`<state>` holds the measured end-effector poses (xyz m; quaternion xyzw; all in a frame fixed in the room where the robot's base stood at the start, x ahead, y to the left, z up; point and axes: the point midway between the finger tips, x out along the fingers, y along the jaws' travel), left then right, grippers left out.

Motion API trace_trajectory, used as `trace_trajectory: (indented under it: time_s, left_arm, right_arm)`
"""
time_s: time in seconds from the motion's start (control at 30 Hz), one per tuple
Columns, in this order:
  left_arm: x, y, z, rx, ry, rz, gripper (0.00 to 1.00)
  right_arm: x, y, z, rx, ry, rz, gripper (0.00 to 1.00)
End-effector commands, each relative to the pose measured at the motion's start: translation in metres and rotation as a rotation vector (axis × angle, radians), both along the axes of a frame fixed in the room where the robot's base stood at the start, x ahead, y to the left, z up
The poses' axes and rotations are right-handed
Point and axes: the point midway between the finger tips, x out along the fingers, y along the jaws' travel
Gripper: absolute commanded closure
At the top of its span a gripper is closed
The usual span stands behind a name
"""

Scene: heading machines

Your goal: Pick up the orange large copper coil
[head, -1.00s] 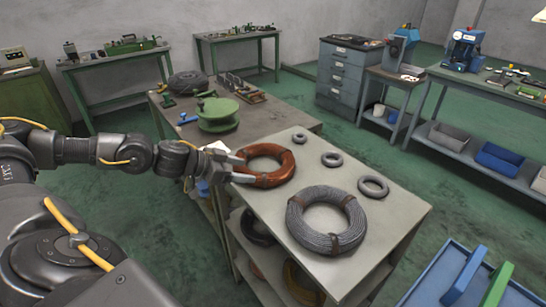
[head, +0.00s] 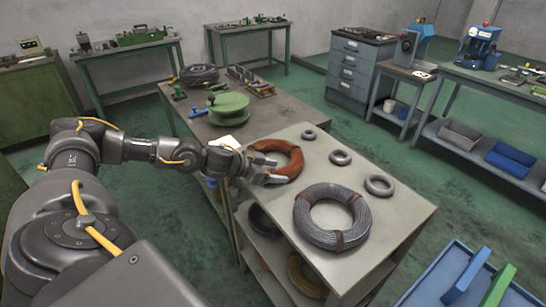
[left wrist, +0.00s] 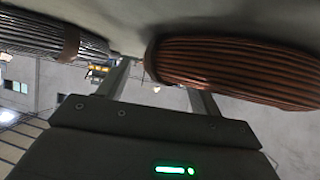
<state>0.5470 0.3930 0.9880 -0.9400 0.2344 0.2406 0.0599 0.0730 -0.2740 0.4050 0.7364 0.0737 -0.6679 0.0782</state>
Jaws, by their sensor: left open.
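The orange copper coil (head: 294,158) lies flat on the light-topped table, near its left edge. It also shows large at the upper right of the left wrist view (left wrist: 235,70). My left gripper (head: 275,170) is open at the coil's near left side, its fingers apart and overlapping the coil in the head view. In the left wrist view the coil covers part of one finger; the other finger shows between the copper coil and the grey coil. I cannot tell whether the fingers touch the coil. My right gripper is not in view.
A large grey wire coil (head: 333,235) lies nearer on the same table (head: 405,218). Small grey rings (head: 379,185) lie to its right and behind. A green spool (head: 228,108) stands on the table behind.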

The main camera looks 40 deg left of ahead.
Motion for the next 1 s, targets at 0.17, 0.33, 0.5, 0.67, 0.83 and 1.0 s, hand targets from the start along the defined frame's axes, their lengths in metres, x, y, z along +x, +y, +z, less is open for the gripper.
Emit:
trace_trajectory:
  time_s: [0.17, 0.33, 0.5, 0.67, 0.83, 1.0]
  left_arm:
    - [0.0141, -0.0069, -0.0067, 0.0, -0.001, 0.001, 0.35]
    - [0.015, -0.0073, -0.0087, 0.0, -0.001, 0.001, 0.35]
    - [0.0149, -0.0074, -0.0085, 0.0, -0.001, 0.001, 0.47]
    - [0.0149, -0.0072, -0.0084, 0.0, -0.001, 0.001, 0.68]
    - [0.0149, -0.0072, -0.0084, 0.0, -0.001, 0.001, 0.9]
    - [0.0157, -0.0072, -0.0064, -0.001, -0.006, 0.001, 1.0]
  right_arm:
    - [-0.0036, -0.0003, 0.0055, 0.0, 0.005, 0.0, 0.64]
    - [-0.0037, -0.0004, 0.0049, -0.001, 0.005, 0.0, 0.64]
    - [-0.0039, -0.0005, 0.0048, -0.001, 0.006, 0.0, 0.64]
    - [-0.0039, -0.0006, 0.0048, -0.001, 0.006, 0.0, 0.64]
    - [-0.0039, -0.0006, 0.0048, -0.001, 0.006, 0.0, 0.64]
    - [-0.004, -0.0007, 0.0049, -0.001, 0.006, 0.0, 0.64]
